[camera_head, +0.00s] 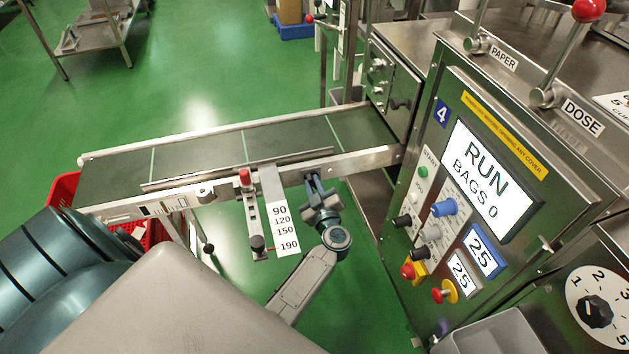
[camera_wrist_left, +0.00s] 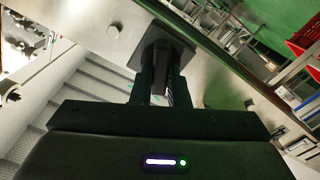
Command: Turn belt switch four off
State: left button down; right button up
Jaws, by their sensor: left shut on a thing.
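My left gripper (camera_head: 315,182) is at the front side of the conveyor belt (camera_head: 260,143) of machine four, just right of the number scale. In the left wrist view my left gripper (camera_wrist_left: 163,78) is shut on a dark switch knob (camera_wrist_left: 158,54). The knob stands on a dark square plate (camera_wrist_left: 124,42) on the metal rail. In the head view the gripper hides the knob, and I cannot read its setting. The machine panel (camera_head: 405,268) carries a blue 4 label (camera_head: 442,112). Its screen (camera_head: 488,180) reads RUN, BAGS 0. My right gripper is not in view.
A slider with a red knob (camera_head: 245,176) and a scale plate (camera_head: 282,222) stand left of my gripper. A red crate (camera_head: 64,187) is under the belt's left end. Levers, a dial (camera_head: 595,311) and buttons fill the right. Green floor is open at the back.

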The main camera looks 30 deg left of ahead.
pick_arm(q)
jog(key=n, duration=0.2)
jog(key=shift+n+p, duration=0.3)
jog(key=shift+n, duration=0.1)
jog(key=shift+s+f+n, duration=0.1)
jog(key=shift+n, duration=1.7)
jog(key=n, duration=0.3)
jog(key=shift+f+b, duration=0.15)
jog(key=shift+b, duration=0.2)
jog(key=shift+n, duration=0.8)
jog(key=shift+n+b, duration=0.35)
jog(key=shift+n, duration=0.25)
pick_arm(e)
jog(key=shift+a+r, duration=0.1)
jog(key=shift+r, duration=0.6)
